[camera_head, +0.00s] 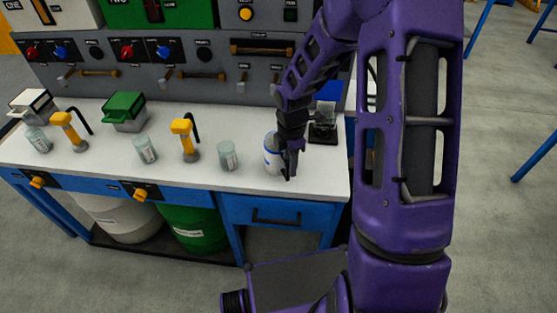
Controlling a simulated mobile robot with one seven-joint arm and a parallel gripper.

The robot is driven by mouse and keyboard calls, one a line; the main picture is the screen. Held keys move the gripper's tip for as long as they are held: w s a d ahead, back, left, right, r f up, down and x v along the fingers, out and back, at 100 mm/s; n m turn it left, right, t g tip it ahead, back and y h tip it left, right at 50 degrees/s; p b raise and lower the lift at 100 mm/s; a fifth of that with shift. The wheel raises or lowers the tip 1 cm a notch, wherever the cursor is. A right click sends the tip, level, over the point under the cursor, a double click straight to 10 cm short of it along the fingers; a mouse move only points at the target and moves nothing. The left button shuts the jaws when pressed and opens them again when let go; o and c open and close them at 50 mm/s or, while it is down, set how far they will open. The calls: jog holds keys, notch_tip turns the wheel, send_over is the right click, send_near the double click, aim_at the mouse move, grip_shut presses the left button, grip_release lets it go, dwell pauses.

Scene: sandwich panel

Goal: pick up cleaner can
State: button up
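The cleaner can (271,157), white with blue bands, stands upright near the right end of the white bench top. My gripper (289,165) is down at the can's right side and hides part of it. Dark fingers point down there, close to the can. I cannot tell whether they touch it, or whether they are open or shut around it.
Left of the can stand pale jars (228,156) and yellow taps (186,140). A black stand with a glass vessel (324,120) is behind to the right. The control panel (190,60) rises behind. The bench's front edge is close to the can.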

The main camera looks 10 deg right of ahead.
aim_at(288, 179)
notch_tip(288, 179, down, 5)
jog(key=shift+w+r+b, duration=0.1)
jog(key=shift+b, duration=0.25)
grip_shut()
jog(key=shift+a+r, duration=0.1)
dwell(1.1)
